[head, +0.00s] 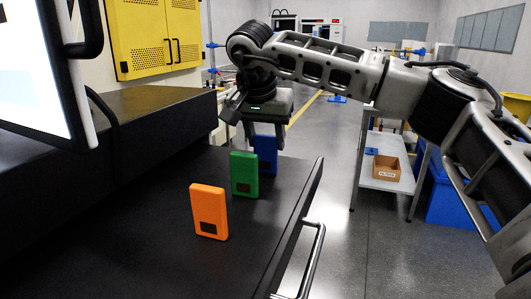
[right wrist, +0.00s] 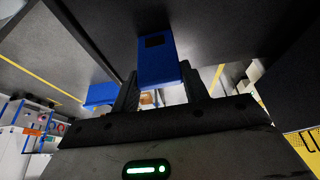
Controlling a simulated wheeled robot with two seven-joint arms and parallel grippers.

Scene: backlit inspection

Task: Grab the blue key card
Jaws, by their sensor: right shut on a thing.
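The blue key card (head: 266,150) stands upright at the far end of the black tabletop, behind the green card (head: 244,174). My right gripper (head: 262,135) is above it with its fingers down around it. In the right wrist view the blue key card (right wrist: 158,62) sits between the two fingers of my right gripper (right wrist: 166,88), which is shut on it. The head view does not clearly show whether the card touches the table. My left gripper is not in view.
An orange card (head: 209,211) stands nearest on the black table (head: 130,235), in line with the green one. A bright screen (head: 40,70) is at the left. A metal handle (head: 312,260) runs along the table's right edge. A shelf cart with a cardboard box (head: 386,173) stands right, across the floor.

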